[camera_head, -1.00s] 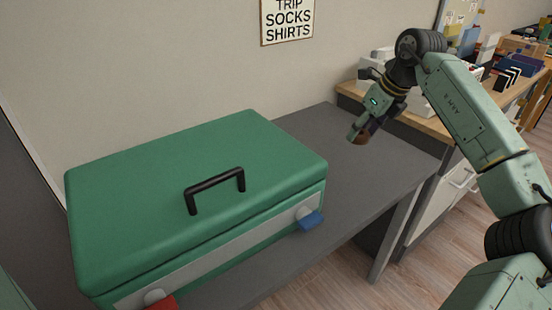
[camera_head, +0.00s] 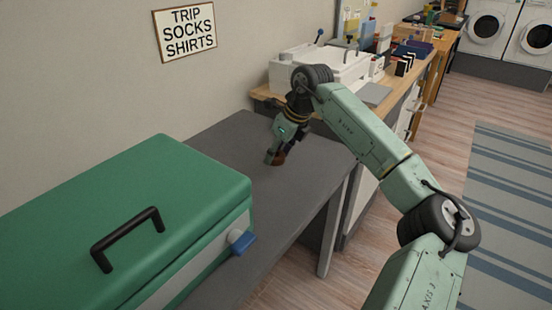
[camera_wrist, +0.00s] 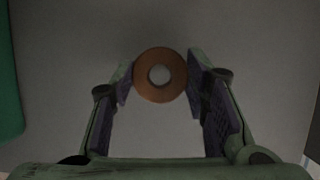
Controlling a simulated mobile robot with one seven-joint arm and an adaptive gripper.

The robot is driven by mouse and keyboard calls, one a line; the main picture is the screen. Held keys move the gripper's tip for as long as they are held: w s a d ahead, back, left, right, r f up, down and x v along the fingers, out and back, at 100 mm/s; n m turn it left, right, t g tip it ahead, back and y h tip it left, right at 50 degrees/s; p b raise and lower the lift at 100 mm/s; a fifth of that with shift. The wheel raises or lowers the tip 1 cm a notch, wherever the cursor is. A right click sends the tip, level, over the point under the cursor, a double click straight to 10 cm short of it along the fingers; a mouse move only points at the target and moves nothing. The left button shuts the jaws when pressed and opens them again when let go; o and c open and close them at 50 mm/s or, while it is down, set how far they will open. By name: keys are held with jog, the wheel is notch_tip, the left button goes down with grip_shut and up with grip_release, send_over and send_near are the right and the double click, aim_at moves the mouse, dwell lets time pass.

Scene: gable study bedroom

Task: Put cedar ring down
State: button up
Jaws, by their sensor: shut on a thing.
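The cedar ring (camera_wrist: 160,94) is a round brown disc with a hole through its middle. In the wrist view it sits between the two fingertips of my gripper (camera_wrist: 159,82), which are shut on its sides. In the head view the ring (camera_head: 279,158) shows as a small brown shape at the tip of my gripper (camera_head: 275,157), low over the grey table (camera_head: 235,135). I cannot tell whether the ring touches the tabletop.
A green case (camera_head: 150,205) with a black handle and a blue latch (camera_head: 243,243) stands on the table at left. Bare tabletop surrounds my gripper. A wooden counter with a white machine (camera_head: 325,68) stands behind. A sign (camera_head: 186,33) hangs on the wall.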

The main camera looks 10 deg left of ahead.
jog(key=shift+f, duration=1.25)
jog(key=shift+f, duration=0.2)
jog(key=o, duration=0.9)
jog(key=shift+r, duration=0.1)
jog(key=shift+r, duration=0.2)
jog(key=v, duration=1.2)
jog(key=shift+f, duration=0.1)
